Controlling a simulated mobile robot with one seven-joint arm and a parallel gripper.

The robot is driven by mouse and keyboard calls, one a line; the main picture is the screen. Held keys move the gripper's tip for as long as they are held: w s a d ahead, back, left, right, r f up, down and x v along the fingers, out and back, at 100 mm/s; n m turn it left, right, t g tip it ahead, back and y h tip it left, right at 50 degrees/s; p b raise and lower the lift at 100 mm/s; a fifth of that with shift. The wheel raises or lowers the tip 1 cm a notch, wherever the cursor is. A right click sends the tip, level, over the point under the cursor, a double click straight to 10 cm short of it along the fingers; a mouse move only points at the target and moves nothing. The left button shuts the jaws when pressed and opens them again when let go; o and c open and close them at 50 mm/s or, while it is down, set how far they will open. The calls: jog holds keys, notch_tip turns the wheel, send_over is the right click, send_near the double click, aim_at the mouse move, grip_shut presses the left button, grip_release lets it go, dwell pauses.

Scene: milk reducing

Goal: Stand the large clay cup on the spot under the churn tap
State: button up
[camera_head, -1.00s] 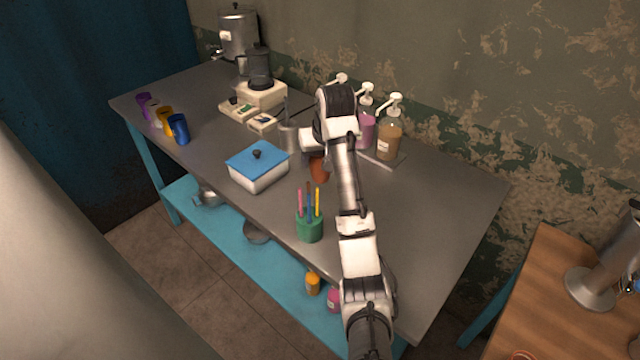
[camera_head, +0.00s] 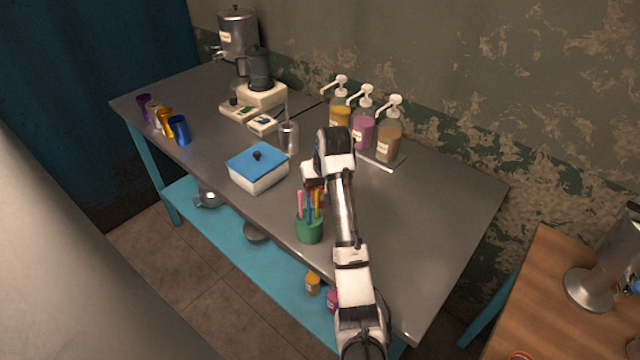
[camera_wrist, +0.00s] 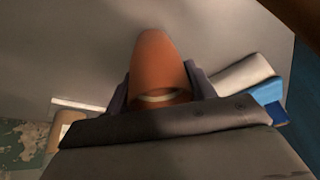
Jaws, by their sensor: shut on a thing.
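The large clay cup (camera_wrist: 155,60) is orange-brown. In the wrist view it lies between the two dark fingers of my gripper (camera_wrist: 161,88), which is shut on it. In the head view my gripper (camera_head: 313,178) is over the front middle of the table, right of the blue-lidded box. There the cup is mostly hidden by my wrist and the pen holder; whether it touches the table cannot be told. The metal churn (camera_head: 238,38) stands at the table's far left back corner, its tap (camera_head: 218,53) on its left side. The spot under the tap is too small to make out.
A green pen holder (camera_head: 309,228) stands close in front of my gripper. The white box with blue lid (camera_head: 258,168), a metal shaker (camera_head: 289,138), a blender (camera_head: 260,80) and coloured cups (camera_head: 179,130) stand leftward. Pump bottles (camera_head: 363,130) line the back. The table's right side is clear.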

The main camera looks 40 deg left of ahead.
jog(key=o, duration=1)
jog(key=shift+a+v, duration=0.1)
jog(key=shift+v, duration=2.95)
jog(key=shift+a+v, duration=0.15)
jog(key=shift+v, duration=2.9)
